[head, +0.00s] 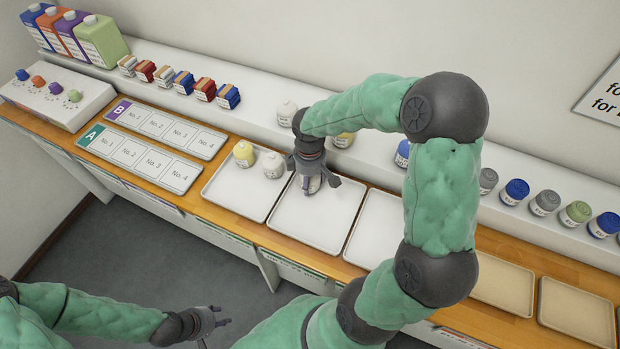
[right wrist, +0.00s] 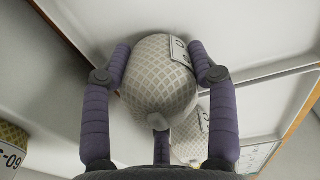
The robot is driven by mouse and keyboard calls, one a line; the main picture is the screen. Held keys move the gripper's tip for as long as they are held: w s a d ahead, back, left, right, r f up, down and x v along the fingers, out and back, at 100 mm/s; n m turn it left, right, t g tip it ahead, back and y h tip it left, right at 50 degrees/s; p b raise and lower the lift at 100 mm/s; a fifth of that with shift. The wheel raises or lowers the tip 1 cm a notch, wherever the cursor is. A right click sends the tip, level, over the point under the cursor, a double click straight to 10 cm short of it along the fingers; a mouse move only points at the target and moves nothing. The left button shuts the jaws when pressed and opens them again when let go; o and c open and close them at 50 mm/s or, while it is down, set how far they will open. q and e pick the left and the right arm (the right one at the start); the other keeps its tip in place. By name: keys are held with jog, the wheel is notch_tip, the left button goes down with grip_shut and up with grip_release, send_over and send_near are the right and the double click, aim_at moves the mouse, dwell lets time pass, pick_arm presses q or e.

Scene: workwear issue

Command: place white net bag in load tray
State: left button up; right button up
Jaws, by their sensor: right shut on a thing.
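My right gripper (head: 312,184) is shut on a white net bag (right wrist: 158,78) with a printed label. In the right wrist view the bag sits between the dark fingers. In the head view the gripper mostly hides it, with a small part showing (head: 314,186). It is at the back left of a white tray (head: 318,220) that is otherwise empty; I cannot tell whether the bag touches the tray. The tray to its left (head: 228,196) holds a yellow net bag (head: 244,153) and another white one (head: 271,165). My left gripper (head: 220,318) is open and empty, low in front of the bench.
More white bags (head: 287,113) and colored ones stand on the back ledge (head: 230,75). Another white tray (head: 378,232) lies to the right, partly behind my right arm. Beige trays (head: 575,308) are at far right. Numbered boards (head: 140,158) lie at left.

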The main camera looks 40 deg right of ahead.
jog(key=o, duration=1.2)
jog(key=shift+f, duration=0.1)
notch_tip(320, 180, up, 12)
jog(key=p, duration=0.4)
jog(key=shift+s+a+r, duration=0.1)
jog(key=shift+a+r, duration=0.05)
jog(key=shift+r, duration=0.05)
